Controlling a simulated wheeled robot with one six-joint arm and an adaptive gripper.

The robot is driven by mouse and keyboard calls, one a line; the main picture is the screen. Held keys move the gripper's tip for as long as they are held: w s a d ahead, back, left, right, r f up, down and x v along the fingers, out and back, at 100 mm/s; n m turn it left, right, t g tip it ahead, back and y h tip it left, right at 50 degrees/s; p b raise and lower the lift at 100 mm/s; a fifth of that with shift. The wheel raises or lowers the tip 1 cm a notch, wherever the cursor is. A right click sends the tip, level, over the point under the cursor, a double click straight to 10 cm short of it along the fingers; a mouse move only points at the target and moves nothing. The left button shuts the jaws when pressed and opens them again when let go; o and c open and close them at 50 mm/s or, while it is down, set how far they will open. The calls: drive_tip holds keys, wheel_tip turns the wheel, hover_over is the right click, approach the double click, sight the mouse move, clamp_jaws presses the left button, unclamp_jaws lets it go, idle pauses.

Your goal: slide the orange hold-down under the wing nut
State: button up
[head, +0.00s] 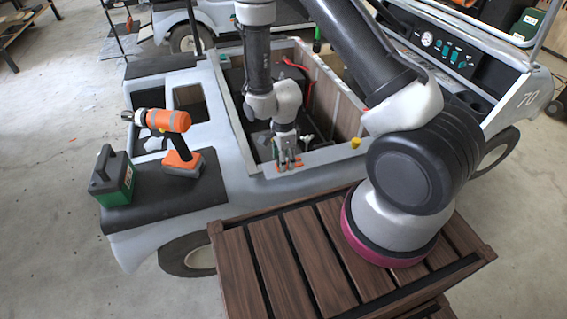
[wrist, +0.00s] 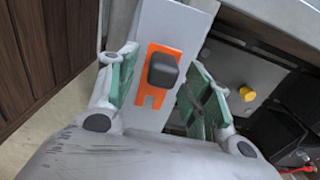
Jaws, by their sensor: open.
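The orange hold-down (wrist: 154,98) is a flat plate with a notch at its lower end in the wrist view. A dark rounded block (wrist: 163,70) stands on it. It lies on the pale rail (wrist: 172,22) of the cart. My gripper (wrist: 160,88) is open, its green-padded fingers on either side of the plate and block, with gaps showing. In the head view my gripper (head: 288,158) points down at the front rail, and bits of orange show around its fingertips. I cannot make out the wing nut for certain in either view.
The open cart bay (head: 322,92) holds dark items and a red cable. An orange drill (head: 170,135) and a green case (head: 113,180) stand left. A slatted wooden surface (head: 290,262) is in front.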

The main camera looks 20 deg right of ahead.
drive_tip(key=shift+c, duration=0.4)
clamp_jaws()
drive_tip(key=shift+r, duration=0.15)
wheel_tip(320, 180, up, 10)
drive_tip(key=shift+f, duration=0.1)
drive_tip(key=shift+w+f, duration=0.1)
drive_tip(key=w+d+f, duration=0.4)
drive_tip(key=w+f, duration=0.3)
drive_tip(key=w, duration=0.2)
drive_tip(key=w+d+f, duration=0.5)
drive_tip(key=w+f, duration=0.3)
drive_tip(key=w, duration=0.2)
drive_tip(key=shift+w+f, duration=0.2)
drive_tip(key=shift+w, duration=0.1)
drive_tip(key=shift+d, duration=0.1)
